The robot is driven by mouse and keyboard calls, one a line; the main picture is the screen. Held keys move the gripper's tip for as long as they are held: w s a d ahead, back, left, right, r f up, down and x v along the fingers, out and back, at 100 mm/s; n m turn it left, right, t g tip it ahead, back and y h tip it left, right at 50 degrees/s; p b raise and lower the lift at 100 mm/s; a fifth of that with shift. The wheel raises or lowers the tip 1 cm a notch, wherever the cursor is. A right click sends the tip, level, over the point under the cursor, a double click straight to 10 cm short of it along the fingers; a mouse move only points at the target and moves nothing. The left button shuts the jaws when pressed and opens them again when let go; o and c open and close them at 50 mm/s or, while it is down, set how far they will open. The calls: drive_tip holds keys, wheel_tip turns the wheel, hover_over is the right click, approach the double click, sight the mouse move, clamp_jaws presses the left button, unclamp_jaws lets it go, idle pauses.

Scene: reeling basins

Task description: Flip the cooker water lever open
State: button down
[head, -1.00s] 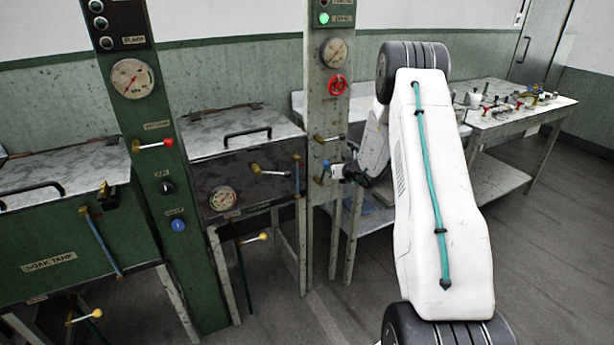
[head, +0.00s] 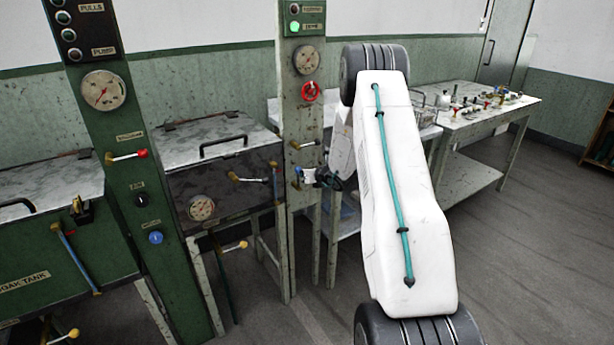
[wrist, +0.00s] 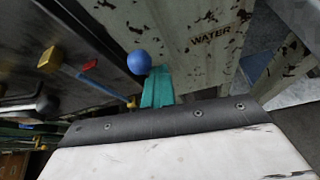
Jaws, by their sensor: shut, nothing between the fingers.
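The water lever shows in the wrist view as a round blue knob (wrist: 138,62), close to the plate lettered WATER (wrist: 216,35). My gripper (wrist: 158,87) shows there as teal fingertips, shut together and empty. The tips are right beside the knob; I cannot tell whether they touch it. The lever's arm and pivot are mostly hidden in that view. In the head view my gripper (head: 306,176) is at the lower part of the pale post (head: 303,125), where it covers most of the lever.
Above on the post are another lever (head: 304,144), a red handwheel (head: 310,92) and a gauge (head: 306,60). The dark cooker tank (head: 240,184) stands left of the post. A table with small parts (head: 478,115) is at right; open floor lies in front.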

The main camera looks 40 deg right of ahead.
drive_tip(key=shift+w+a+r, duration=0.2)
drive_tip(key=shift+w+r, duration=0.05)
drive_tip(key=s+d+f, duration=0.2)
drive_tip(key=d, duration=0.1)
drive_tip(key=s+a+r, duration=0.1)
drive_tip(key=s+a, duration=0.3)
drive_tip(key=s, duration=0.3)
drive_tip(key=shift+s+a+r, duration=0.2)
drive_tip(key=shift+s+r, duration=0.15)
drive_tip(key=shift+s, duration=0.05)
